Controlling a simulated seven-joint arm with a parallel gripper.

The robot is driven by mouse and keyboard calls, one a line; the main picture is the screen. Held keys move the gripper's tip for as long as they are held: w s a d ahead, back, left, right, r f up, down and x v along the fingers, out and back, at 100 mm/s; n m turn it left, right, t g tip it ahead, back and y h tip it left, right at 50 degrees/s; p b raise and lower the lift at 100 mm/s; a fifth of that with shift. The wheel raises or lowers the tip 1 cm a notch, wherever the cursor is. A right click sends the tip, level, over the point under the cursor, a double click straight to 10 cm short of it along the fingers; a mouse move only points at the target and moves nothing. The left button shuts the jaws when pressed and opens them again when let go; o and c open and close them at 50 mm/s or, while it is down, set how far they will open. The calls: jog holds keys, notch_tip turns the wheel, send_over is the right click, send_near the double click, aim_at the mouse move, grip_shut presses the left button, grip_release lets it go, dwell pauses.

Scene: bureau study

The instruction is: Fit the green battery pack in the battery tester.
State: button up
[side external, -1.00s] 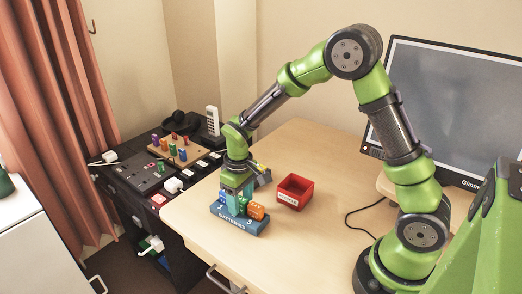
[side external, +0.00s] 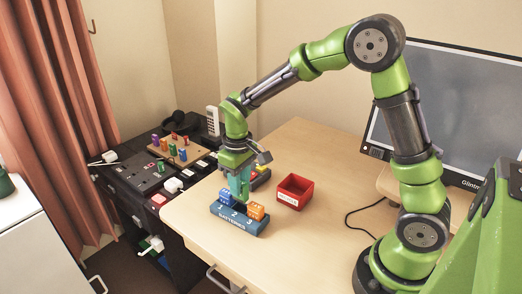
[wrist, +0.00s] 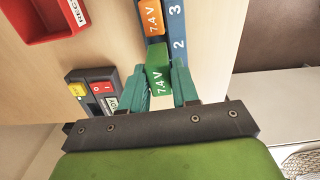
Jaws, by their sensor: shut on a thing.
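The green battery pack (wrist: 157,80), marked 7.4 V, is held between the teal fingers of my gripper (wrist: 160,72) in the wrist view. In the side view my gripper (side external: 240,190) is over the middle of the blue battery rack (side external: 238,224), and the pack is mostly hidden by the fingers. A dark device with yellow and red buttons (wrist: 90,92), probably the battery tester, lies left of my gripper in the wrist view. In the side view it is partly hidden behind my gripper.
The rack holds a blue pack (side external: 225,197) by number 1 and an orange pack (side external: 256,211) by number 3. A red open bin (side external: 294,191) stands right of the rack. The desk (side external: 320,225) is clear in front of the bin.

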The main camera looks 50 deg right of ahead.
notch_tip(320, 180, up, 3)
jog(key=shift+r, duration=0.1)
jog(key=shift+d+r, duration=0.2)
jog(key=shift+d, duration=0.1)
jog(key=w+d+f, duration=0.1)
jog(key=w+d, duration=0.1)
jog(key=d, duration=0.1)
jog(key=w+d+f+m, duration=0.1)
jog(key=w+d, duration=0.2)
jog(key=d, duration=0.1)
jog(key=w+d+f+m, duration=0.1)
jog(key=w+d, duration=0.2)
jog(key=d, duration=0.1)
jog(key=shift+w+d, duration=0.1)
jog(key=shift+w, duration=0.1)
jog(key=shift+n, duration=0.3)
jog(key=shift+w+d+f, duration=0.4)
jog(key=shift+w+d, duration=0.3)
jog(key=shift+d, duration=0.05)
jog(key=shift+w+d+f, duration=0.4)
jog(key=shift+w+d, duration=0.25)
jog(key=shift+d, duration=0.1)
jog(key=shift+w+d+f, duration=0.4)
jog(key=shift+w+d, duration=0.3)
jog(key=shift+d, duration=0.05)
jog(key=shift+f, duration=1.65)
jog(key=o, duration=1.3)
jog(key=shift+c, duration=0.2)
